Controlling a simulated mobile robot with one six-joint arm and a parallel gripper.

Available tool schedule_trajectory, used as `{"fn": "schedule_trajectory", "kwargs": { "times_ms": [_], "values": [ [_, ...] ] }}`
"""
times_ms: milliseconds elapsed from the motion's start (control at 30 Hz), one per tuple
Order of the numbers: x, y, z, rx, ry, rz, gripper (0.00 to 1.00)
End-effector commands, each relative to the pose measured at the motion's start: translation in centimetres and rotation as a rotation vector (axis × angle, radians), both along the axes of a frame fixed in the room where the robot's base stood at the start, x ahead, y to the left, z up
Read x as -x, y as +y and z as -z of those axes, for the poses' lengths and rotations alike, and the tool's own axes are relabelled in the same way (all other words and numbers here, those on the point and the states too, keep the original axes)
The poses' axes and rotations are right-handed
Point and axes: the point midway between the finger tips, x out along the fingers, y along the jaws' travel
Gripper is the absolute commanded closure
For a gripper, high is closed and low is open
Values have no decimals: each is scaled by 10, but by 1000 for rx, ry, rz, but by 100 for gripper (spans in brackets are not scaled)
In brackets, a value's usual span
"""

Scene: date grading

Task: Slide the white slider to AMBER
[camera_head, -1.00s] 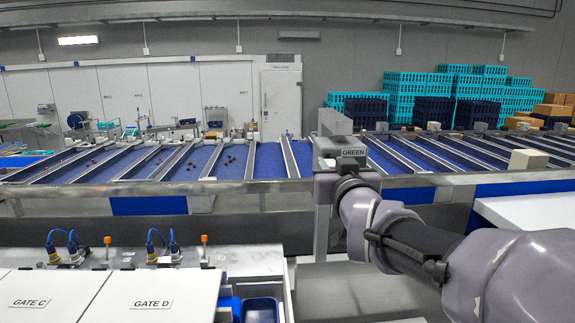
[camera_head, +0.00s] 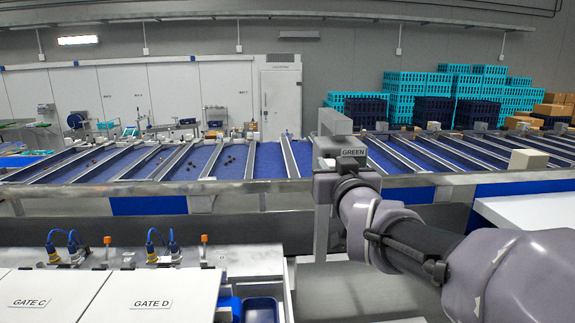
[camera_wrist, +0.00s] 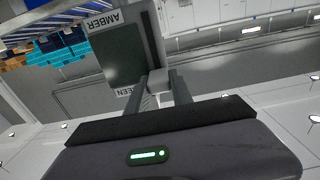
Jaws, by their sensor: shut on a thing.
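In the wrist view, a grey panel (camera_wrist: 163,35) with a dark face carries the labels AMBER (camera_wrist: 108,20) and GREEN (camera_wrist: 125,91). The white slider (camera_wrist: 157,84) sits near the GREEN end, between the two fingers of my gripper (camera_wrist: 160,86), which is shut on it. The slider is small and partly hidden by the fingers. In the head view, the GREEN label (camera_head: 353,152) shows just above my wrist. The AMBER label and the slider cannot be seen there.
A metal rail (camera_head: 240,187) runs across behind my arm, with blue sorting lanes (camera_head: 268,160) beyond it. Gate boxes marked GATE C (camera_head: 30,302) and GATE D (camera_head: 152,303) stand at front left. A beige box (camera_head: 528,160) is at the right.

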Motion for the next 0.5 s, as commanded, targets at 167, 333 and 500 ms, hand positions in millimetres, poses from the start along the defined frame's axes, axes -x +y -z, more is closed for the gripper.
{"fn": "schedule_trajectory", "kwargs": {
  "times_ms": [167,333,500],
  "values": [
    [0,0,0,0,0,0,100],
    [0,0,0,0,0,0,100],
    [0,0,23,1,-1,0,100]
  ]
}}
